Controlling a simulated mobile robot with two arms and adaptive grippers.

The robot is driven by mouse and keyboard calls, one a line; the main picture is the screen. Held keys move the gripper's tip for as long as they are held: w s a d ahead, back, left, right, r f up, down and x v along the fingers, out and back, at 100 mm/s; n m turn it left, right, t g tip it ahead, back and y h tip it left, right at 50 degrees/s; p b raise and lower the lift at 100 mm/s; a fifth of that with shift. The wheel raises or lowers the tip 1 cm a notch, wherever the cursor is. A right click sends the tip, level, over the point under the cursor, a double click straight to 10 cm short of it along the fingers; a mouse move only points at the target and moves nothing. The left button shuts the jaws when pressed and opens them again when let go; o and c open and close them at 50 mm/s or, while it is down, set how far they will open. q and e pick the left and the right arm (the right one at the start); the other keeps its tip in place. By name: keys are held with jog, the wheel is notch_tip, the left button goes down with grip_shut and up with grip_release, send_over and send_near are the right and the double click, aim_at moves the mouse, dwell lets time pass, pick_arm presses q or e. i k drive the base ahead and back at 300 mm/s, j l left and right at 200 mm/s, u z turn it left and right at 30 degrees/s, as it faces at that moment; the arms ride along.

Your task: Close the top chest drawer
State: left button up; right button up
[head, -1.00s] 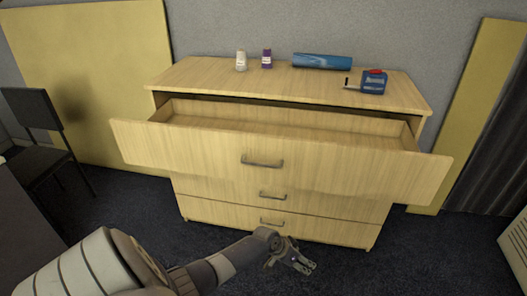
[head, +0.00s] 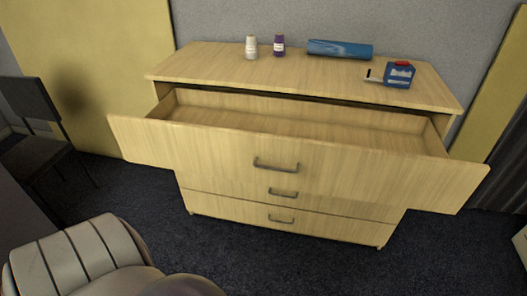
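The wooden chest (head: 300,68) stands against the grey wall in the head view. Its top drawer (head: 215,148) is pulled far out, and its empty inside shows. The drawer's dark handle (head: 276,166) is at the middle of its front. The two lower drawers (head: 235,211) look shut. Part of my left arm shows at the bottom left, in front of the chest and apart from the drawer. Neither of my grippers is in view.
A white bottle (head: 251,48), a purple bottle (head: 279,45), a blue roll (head: 340,49) and a blue-red box (head: 398,74) stand or lie on the chest top. A dark chair (head: 35,125) is at the left. Dark carpet (head: 150,215) lies clear before the chest.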

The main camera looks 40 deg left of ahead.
aim_at(384, 157)
jog(key=i+j+u, duration=0.15)
jog(key=j, duration=0.35)
jog(key=i+j+u, duration=0.15)
jog(key=i+j, duration=0.25)
jog(key=i+j+u, duration=0.2)
jog(key=j, duration=0.35)
jog(key=i, duration=0.1)
